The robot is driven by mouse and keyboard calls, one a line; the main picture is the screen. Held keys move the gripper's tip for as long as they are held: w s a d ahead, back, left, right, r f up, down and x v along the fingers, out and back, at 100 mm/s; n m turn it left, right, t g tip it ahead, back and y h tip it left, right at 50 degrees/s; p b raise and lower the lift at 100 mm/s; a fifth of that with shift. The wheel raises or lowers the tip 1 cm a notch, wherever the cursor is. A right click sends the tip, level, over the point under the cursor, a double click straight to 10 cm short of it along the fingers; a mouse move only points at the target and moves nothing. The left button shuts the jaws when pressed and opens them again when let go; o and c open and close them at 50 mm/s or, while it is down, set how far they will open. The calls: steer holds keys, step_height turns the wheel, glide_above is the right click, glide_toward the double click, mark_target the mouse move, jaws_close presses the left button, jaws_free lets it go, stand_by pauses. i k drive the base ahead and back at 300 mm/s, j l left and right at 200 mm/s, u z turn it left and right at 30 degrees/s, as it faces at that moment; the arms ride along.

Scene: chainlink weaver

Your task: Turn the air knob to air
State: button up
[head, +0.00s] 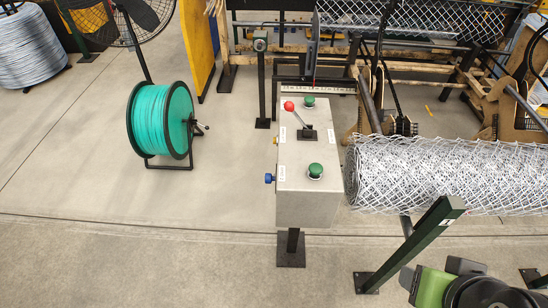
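A grey control box (306,208) stands on a post in the middle of the head view. A blue knob (269,178) sticks out from its left side, beside a small white label (282,173). A small yellow fitting (276,140) sits higher on the same side, near another label. The labels are too small to read, so I cannot tell for certain which one is the air knob or how it is set.
A green and black machine part (432,288), possibly mine, shows at the bottom right. A chainlink roll (445,175) lies close right of the box, above a dark green slanted beam (415,245). A teal reel (150,120) stands left.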

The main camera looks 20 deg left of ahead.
mark_target(268, 178)
steer(key=j, duration=0.6)
steer(key=i+j, duration=0.1)
steer(key=j, duration=0.45)
steer(key=j+u, duration=0.1)
steer(key=j, duration=0.5)
steer(key=i, duration=0.05)
